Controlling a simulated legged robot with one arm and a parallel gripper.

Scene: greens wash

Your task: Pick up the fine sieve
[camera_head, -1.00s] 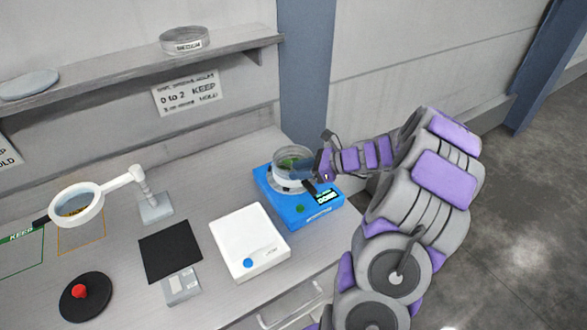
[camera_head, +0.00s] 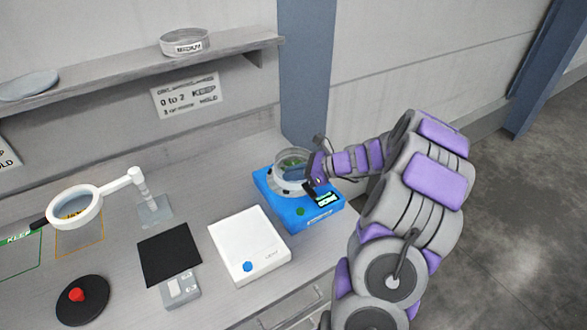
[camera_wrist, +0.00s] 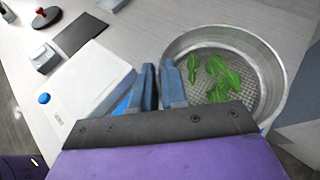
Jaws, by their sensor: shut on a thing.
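My gripper (camera_head: 309,172) is at the sieve's right side in the head view. In the wrist view my gripper's blue fingers (camera_wrist: 161,75) are close together at the sieve's near left wall, shut on its rim.
A white device (camera_head: 243,240) with a blue knob stands beside the machine. A black pad (camera_head: 168,258), a magnifier (camera_head: 76,206) and a red-knobbed black disc (camera_head: 80,300) lie to the left. Another sieve (camera_head: 184,41) stands on the shelf (camera_head: 120,71) above.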

